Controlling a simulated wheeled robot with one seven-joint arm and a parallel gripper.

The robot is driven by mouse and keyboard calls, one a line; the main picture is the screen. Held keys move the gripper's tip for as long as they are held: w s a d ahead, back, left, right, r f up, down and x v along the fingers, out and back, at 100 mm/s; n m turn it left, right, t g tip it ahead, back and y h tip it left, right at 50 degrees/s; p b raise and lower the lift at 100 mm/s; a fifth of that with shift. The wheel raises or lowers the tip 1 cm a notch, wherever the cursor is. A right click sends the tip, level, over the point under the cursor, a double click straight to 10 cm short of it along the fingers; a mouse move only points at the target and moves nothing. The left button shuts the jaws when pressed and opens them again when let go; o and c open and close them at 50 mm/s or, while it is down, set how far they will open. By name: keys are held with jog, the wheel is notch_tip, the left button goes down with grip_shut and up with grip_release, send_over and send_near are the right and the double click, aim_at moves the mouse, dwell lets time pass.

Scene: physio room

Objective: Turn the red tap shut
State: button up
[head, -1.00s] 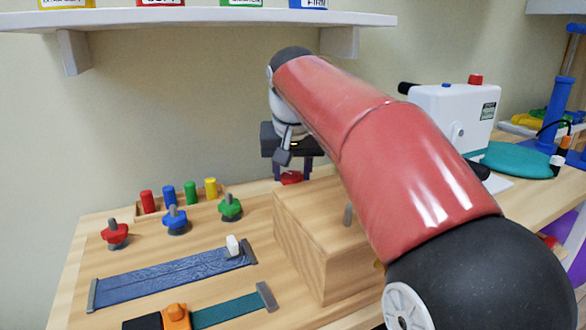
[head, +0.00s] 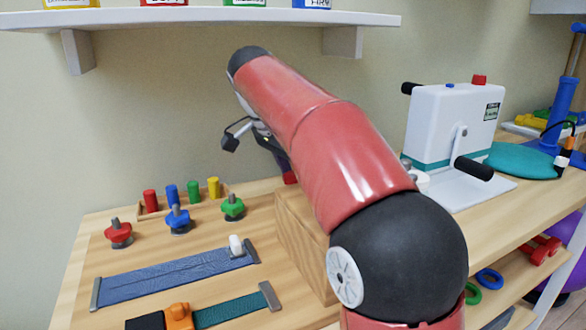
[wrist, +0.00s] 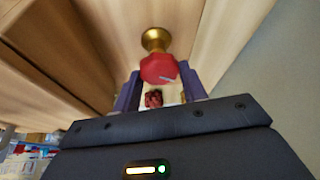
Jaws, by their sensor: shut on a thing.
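The red tap (wrist: 160,68) has a red knob on a brass stem (wrist: 156,40) and shows in the wrist view between the two purple fingers of my gripper (wrist: 161,86). The gripper is shut on this knob. A smaller dark red piece also shows between the fingers, too blurred to tell what it is. In the head view a bit of the red tap (head: 290,177) shows at the wooden box (head: 293,240), beside my arm. My arm hides most of the gripper and the box top there.
Red (head: 118,234), blue (head: 178,219) and green (head: 232,207) knobs stand on the board at left, near coloured pegs and straps. A white crank machine (head: 450,125) stands at right. A shelf (head: 220,18) hangs above.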

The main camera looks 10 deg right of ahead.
jog(key=m+g, duration=0.1)
jog(key=m, duration=0.2)
jog(key=m+g, duration=0.1)
jog(key=m, duration=0.1)
jog(key=shift+w+m, duration=0.2)
jog(key=shift+m, duration=0.2)
dwell(0.4)
jog(key=o, duration=1)
